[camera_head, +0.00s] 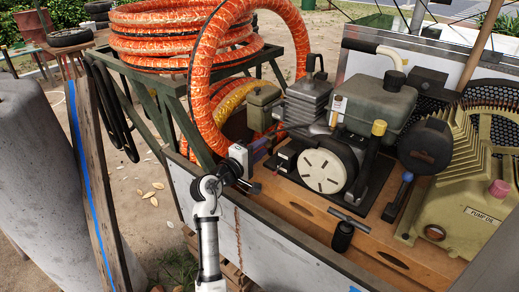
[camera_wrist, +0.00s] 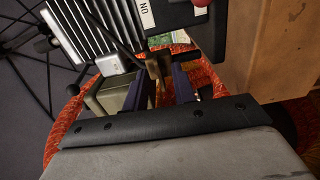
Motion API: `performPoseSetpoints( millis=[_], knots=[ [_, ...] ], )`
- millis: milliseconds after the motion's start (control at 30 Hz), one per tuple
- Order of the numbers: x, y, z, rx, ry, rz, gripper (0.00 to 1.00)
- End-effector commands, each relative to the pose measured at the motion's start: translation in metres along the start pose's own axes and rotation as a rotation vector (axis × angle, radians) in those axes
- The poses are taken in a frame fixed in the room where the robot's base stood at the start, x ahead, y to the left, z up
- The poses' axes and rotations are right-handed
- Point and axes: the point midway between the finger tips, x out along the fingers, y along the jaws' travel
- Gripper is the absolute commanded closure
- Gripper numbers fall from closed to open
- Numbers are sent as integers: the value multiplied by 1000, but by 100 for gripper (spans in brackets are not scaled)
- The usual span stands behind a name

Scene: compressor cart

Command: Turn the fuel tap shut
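The engine's grey fuel tank (camera_head: 365,103) stands on the cart in the head view. I cannot make out the fuel tap for certain in either view. My gripper (camera_head: 266,148) is at the left side of the engine, near the finned cylinder (camera_head: 308,103) and a small olive box (camera_head: 264,108). In the wrist view my gripper (camera_wrist: 164,86) shows two dark blue fingers apart, with a narrow brownish piece (camera_wrist: 158,68) beyond or between them. I cannot tell whether they touch it. The olive box (camera_wrist: 112,95) is left of the fingers, and a white ON label (camera_wrist: 145,14) is above.
Orange hose (camera_head: 190,38) lies coiled on a green stand, and one loop hangs close behind my gripper. The white recoil cover (camera_head: 321,171) is to the right. A pump (camera_head: 463,195) stands farther right.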

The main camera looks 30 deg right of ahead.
Motion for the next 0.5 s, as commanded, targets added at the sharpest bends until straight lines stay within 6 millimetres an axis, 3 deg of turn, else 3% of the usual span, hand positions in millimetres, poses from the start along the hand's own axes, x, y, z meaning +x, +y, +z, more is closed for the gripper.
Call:
performPoseSetpoints(
  millis=[267, 367, 500],
  knots=[
    [-3, 0, 0, 0, 1, 2, 74],
    [-13, 0, 0, 0, 1, 2, 74],
    [-40, -1, -1, 0, 5, 3, 74]
  ],
)
